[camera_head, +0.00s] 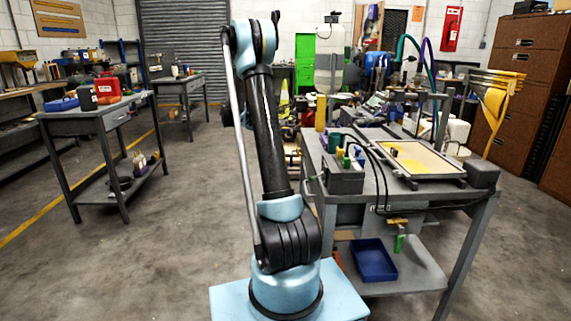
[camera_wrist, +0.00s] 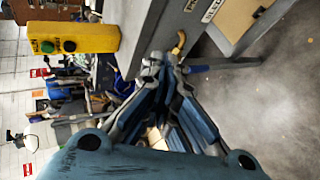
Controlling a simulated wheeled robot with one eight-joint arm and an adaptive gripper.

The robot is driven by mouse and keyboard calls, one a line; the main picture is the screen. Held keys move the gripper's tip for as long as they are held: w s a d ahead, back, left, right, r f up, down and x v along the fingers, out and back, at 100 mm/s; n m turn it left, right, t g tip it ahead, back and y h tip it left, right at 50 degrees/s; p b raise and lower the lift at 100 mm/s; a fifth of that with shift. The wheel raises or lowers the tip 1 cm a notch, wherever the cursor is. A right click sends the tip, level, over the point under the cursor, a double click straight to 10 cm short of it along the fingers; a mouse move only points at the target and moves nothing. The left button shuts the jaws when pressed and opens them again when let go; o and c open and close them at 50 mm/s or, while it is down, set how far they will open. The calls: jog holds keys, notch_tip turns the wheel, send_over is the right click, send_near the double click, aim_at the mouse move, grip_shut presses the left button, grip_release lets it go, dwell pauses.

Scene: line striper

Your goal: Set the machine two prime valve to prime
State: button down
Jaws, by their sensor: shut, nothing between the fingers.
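In the wrist view my gripper (camera_wrist: 162,62) is shut and empty, with its fingertips together. A small yellow-orange lever (camera_wrist: 180,43), which looks like a valve handle, sits just beyond and to the right of the fingertips. I cannot tell whether they touch. It is on a grey panel (camera_wrist: 160,28) with small white labels (camera_wrist: 212,10), too small to read surely. I cannot tell which machine this is or how the valve is set. In the head view my arm rises in the middle, and my gripper cannot be made out.
A yellow box (camera_wrist: 75,38) with green and dark buttons is left of the fingers in the wrist view. In the head view a grey bench (camera_head: 330,165) with a framed tray (camera_head: 440,180) stands right of my arm, a blue bin (camera_head: 373,260) below.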

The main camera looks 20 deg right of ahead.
jog(key=w+d+f+h, duration=0.1)
jog(key=w+f+h, duration=0.2)
jog(key=w+f, duration=0.4)
jog(key=w+f+h, duration=0.3)
jog(key=w+f, duration=0.5)
jog(key=f, duration=0.7)
jog(key=shift+w+d, duration=0.2)
jog(key=shift+d, duration=0.15)
jog(key=shift+d, duration=0.1)
jog(key=d, duration=1)
jog(key=shift+s+a, duration=0.35)
jog(key=shift+s, duration=0.5)
jog(key=shift+s+a, duration=0.3)
jog(key=shift+s, duration=0.5)
